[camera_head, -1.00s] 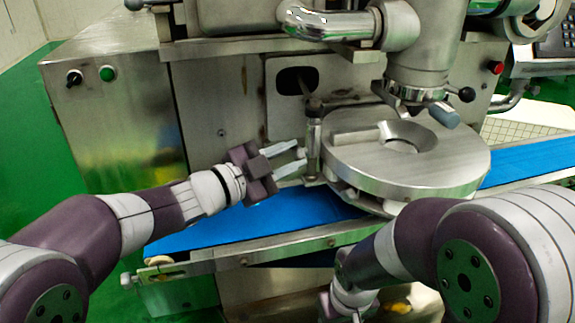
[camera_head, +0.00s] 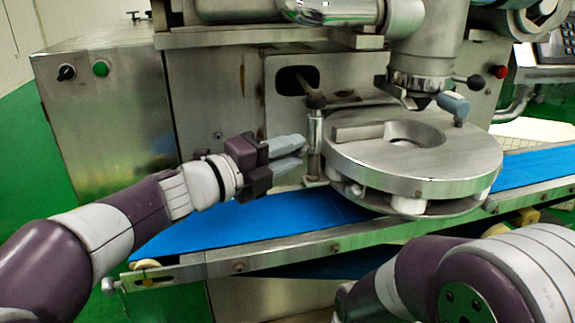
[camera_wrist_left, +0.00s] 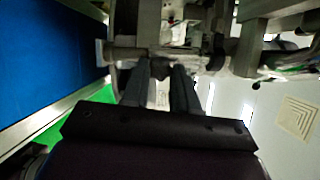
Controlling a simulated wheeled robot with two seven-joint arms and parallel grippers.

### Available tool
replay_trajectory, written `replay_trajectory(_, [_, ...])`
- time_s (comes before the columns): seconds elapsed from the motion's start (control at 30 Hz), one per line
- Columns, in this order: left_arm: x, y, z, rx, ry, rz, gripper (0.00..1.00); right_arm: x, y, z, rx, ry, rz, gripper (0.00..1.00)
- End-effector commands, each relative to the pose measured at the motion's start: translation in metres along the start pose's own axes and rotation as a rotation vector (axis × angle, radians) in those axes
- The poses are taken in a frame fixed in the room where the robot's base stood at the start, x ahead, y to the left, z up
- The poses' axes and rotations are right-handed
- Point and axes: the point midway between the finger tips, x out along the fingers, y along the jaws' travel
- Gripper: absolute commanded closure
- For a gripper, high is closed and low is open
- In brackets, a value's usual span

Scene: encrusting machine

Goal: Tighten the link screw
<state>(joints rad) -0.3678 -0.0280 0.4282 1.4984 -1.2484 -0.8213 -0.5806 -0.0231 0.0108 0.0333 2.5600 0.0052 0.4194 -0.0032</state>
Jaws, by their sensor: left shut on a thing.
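The link screw (camera_head: 313,145) is a slim upright metal post with a dark top, standing at the left edge of the round metal disc (camera_head: 405,180). My left gripper (camera_head: 303,148) reaches it from the left and is shut on it, its grey fingers close together at the post. In the left wrist view, the two dark fingers (camera_wrist_left: 160,82) point at a horizontal metal part (camera_wrist_left: 128,54); their exact contact is dark and hard to see. My right arm shows at the lower right of the head view, but its gripper is out of view.
A blue conveyor belt (camera_head: 250,217) with a metal side rail runs below the disc. The machine body (camera_head: 110,125), with a black knob and green button, stands behind. A nozzle (camera_head: 425,60) hangs over the disc. Green floor lies at the left.

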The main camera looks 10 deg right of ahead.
Motion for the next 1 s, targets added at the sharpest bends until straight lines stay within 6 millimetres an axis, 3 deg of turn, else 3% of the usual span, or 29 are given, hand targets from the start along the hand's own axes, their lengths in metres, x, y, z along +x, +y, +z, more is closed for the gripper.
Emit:
replay_trajectory(0.1, [0.0,0.006,-0.001,0.107,0.0,0.0,1.0,0.015,0.0,0.002,0.0,0.0,0.0,0.47])
replay_trajectory(1.0, [0.0,0.006,0.0,0.924,0.0,0.001,1.0,0.083,0.0,0.01,0.0,0.0,0.0,0.47])
